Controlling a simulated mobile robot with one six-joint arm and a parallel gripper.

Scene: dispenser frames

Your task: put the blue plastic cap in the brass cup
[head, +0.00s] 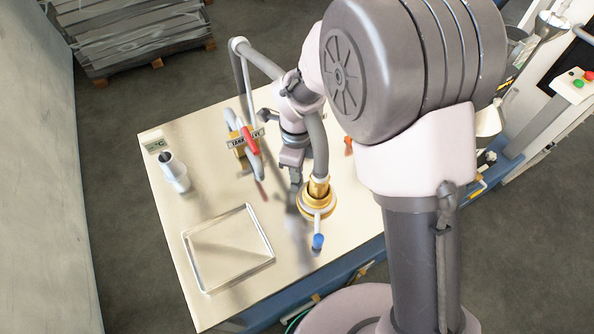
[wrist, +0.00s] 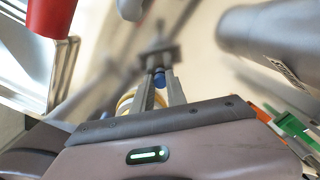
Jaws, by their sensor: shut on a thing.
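My gripper (head: 294,203) reaches down over the pale metal table, left of a round brass piece (head: 318,188). In the wrist view my gripper (wrist: 161,82) is shut on the blue plastic cap (wrist: 160,79), a small blue bit between the fingertips. The cap in the grip cannot be made out in the head view. The brass piece has a wide flanged base, and a grey pipe runs into its top. I cannot tell whether it is the brass cup. A yellowish ring (wrist: 126,101) shows partly behind the fingers in the wrist view.
A blue-ended lever (head: 318,242) sticks out in front of the brass piece. A red-handled valve (head: 250,141) with a label stands to the left. A shallow clear-rimmed tray (head: 190,258) and a white bottle (head: 174,174) are further left. The table between them is clear.

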